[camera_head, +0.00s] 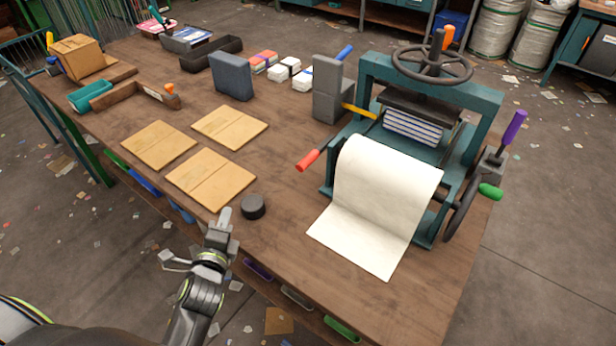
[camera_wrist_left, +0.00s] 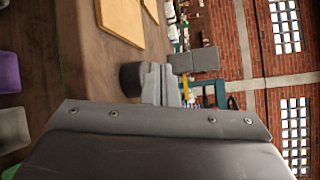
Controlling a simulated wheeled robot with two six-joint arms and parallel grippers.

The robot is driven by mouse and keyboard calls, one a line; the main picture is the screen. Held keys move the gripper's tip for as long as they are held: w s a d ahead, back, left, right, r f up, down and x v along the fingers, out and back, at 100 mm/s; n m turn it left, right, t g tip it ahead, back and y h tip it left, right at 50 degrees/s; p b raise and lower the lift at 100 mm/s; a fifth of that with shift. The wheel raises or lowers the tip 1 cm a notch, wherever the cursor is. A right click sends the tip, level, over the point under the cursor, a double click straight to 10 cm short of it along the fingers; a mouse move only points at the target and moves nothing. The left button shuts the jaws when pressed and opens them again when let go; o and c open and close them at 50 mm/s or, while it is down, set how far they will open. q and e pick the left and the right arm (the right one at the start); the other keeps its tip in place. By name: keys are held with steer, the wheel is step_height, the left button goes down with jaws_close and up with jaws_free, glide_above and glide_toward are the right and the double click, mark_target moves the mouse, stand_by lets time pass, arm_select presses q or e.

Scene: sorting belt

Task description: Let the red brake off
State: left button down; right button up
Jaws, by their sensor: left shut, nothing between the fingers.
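The red brake handle (camera_head: 307,160) sticks out on the left side of the teal press (camera_head: 485,105), at table height, pointing toward the lower left. I cannot tell from its tilt whether it is set or released. My left gripper (camera_head: 224,217) is at the table's front edge, left of and nearer than the red handle, well apart from it. It is shut and empty, and its fingers also show in the left wrist view (camera_wrist_left: 162,84). The press shows small behind the fingers there (camera_wrist_left: 218,96); the red handle cannot be made out. My right gripper is not in view.
A black round puck (camera_head: 252,207) stands just right of my left fingertips. White paper (camera_head: 385,195) hangs over the press front. A green handle (camera_head: 490,191), purple lever (camera_head: 513,128) and yellow lever (camera_head: 360,111) are also there. Flat boards (camera_head: 211,178) lie left; bare tabletop lies before the red handle.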

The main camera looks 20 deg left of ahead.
mark_target(316, 153)
arm_select(q)
steer(key=w+d+m+t+h, duration=0.1)
steer(key=m, duration=0.1)
steer(key=w+d+r+m+t+h, duration=0.1)
steer(key=m, duration=0.2)
steer(key=w+d+m+h, duration=0.1)
steer(key=d+m, duration=0.1)
steer(key=shift+d+r+m+t, duration=0.1)
steer(key=shift+r+m+t, duration=0.05)
steer(key=shift+m+t, duration=0.2)
steer(key=d+m+h, duration=0.2)
steer(key=m, duration=0.1)
steer(key=w+d+m+h, duration=0.1)
steer(key=d+m+h, duration=0.1)
steer(key=d+m+t+h, duration=0.1)
steer(key=d+m+h, duration=0.1)
steer(key=m, duration=0.1)
steer(key=shift+w+d+r+m, duration=0.1)
steer(key=shift+w+r+m, duration=0.05)
steer(key=shift+r+m, duration=0.15)
steer(key=shift+d+m+h, duration=0.5)
steer(key=shift+d+m, duration=0.15)
steer(key=shift+m, duration=0.3)
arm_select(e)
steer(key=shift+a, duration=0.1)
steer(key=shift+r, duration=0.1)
